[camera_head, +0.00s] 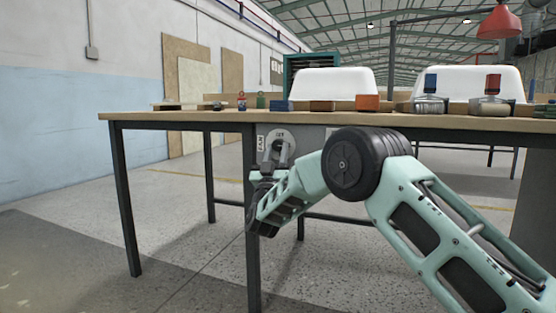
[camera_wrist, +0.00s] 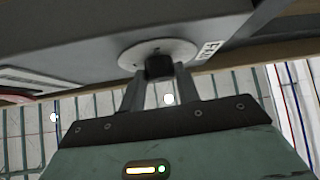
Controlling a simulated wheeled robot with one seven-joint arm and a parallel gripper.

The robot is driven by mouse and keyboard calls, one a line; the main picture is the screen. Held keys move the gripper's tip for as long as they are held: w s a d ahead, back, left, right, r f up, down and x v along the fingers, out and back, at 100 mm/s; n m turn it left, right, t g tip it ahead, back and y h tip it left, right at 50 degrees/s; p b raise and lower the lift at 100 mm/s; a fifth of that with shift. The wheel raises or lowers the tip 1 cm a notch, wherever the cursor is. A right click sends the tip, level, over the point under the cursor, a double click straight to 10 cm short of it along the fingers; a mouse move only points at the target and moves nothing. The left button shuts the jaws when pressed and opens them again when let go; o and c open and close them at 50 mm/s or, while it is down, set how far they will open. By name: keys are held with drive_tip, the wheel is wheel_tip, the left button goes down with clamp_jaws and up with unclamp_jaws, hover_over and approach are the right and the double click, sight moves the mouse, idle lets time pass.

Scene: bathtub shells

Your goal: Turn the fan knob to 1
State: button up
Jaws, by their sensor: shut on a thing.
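The fan knob (camera_wrist: 159,66) is a small black block on a round pale dial plate (camera_wrist: 186,49) on the grey box under the bench top. A "FAN" label (camera_wrist: 209,49) is beside the dial; it also shows in the head view (camera_head: 261,143). In the head view the dial plate (camera_head: 289,135) has small marks that I cannot read. My gripper (camera_wrist: 159,77) reaches the dial with its two fingers shut on the knob, one on each side. In the head view my gripper (camera_head: 276,152) covers the knob. I cannot tell which number the knob points to.
The grey control box (camera_wrist: 80,45) hangs under the wooden workbench (camera_head: 180,115). Several small blocks, including an orange one (camera_head: 367,103), and brushes are on the bench. White tub shells (camera_head: 333,82) stand behind it.

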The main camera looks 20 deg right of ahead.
drive_tip(key=m+g+h, duration=0.1)
drive_tip(key=m+h, duration=0.1)
drive_tip(key=shift+a+f+m, duration=0.1)
drive_tip(key=shift+m, duration=0.3)
drive_tip(key=shift+m+g+h+b, duration=0.3)
drive_tip(key=shift+m+g+h, duration=0.1)
drive_tip(key=o, duration=1)
drive_tip(key=p+v, duration=0.4)
drive_tip(key=v, duration=1.3)
drive_tip(key=shift+f, duration=0.15)
